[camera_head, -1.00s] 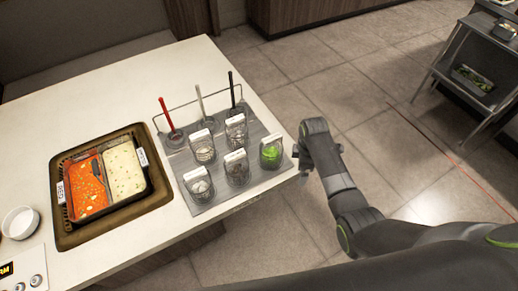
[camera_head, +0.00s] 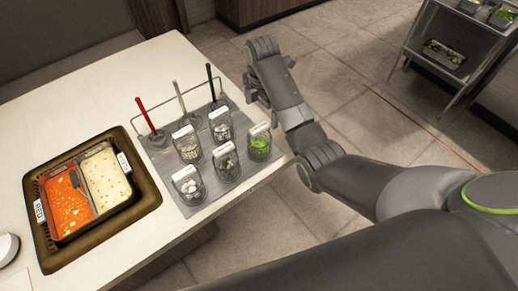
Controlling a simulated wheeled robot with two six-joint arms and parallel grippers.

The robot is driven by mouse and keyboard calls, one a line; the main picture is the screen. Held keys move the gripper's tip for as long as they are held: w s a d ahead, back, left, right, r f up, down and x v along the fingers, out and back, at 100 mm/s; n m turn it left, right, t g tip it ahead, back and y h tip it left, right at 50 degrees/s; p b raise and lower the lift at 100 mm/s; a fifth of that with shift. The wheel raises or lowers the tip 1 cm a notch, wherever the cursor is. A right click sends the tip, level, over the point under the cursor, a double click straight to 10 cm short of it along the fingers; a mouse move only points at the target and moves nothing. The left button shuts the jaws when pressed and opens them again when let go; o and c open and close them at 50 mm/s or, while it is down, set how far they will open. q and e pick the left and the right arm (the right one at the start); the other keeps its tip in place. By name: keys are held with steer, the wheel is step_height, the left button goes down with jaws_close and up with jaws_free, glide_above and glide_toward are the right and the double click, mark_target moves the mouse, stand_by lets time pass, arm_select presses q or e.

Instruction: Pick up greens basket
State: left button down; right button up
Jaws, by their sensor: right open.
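The greens basket (camera_head: 259,147) is a small wire basket with bright green contents and a white label on its handle. It stands upright at the right end of the grey tray (camera_head: 209,207), near the table's right edge. My right gripper (camera_head: 255,92) is just above and behind the basket in the picture, at the table's edge, apart from it and holding nothing visible. Its fingertips are small and partly hidden by the wrist. My left gripper is not in view.
Several similar baskets, such as one with white pieces (camera_head: 189,186), stand close beside the greens. Ladles, one with a red handle (camera_head: 147,114), stand behind them. A two-part sauce well (camera_head: 85,190) is at left. A metal cart (camera_head: 450,75) stands at upper right.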

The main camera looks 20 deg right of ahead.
mark_target(260, 128)
step_height(260, 128, down, 7)
steer(key=shift+r+p, duration=0.1)
steer(key=shift+p, duration=0.4)
steer(key=shift+w+f, duration=0.15)
steer(key=shift+f, duration=0.6)
steer(key=shift+w+a+f+p, duration=0.1)
steer(key=shift+f+p, duration=0.1)
steer(key=shift+f, duration=0.85)
steer(key=shift+w+a+f+p, duration=0.1)
steer(key=shift+f+p, duration=0.1)
steer(key=shift+f, duration=0.8)
steer(key=shift+d+r, duration=0.1)
steer(key=c, duration=1.2)
steer(key=shift+o, duration=0.2)
steer(key=shift+r, duration=0.1)
step_height(260, 128, up, 10)
steer(key=shift+f+b, duration=0.1)
steer(key=shift+b, duration=0.4)
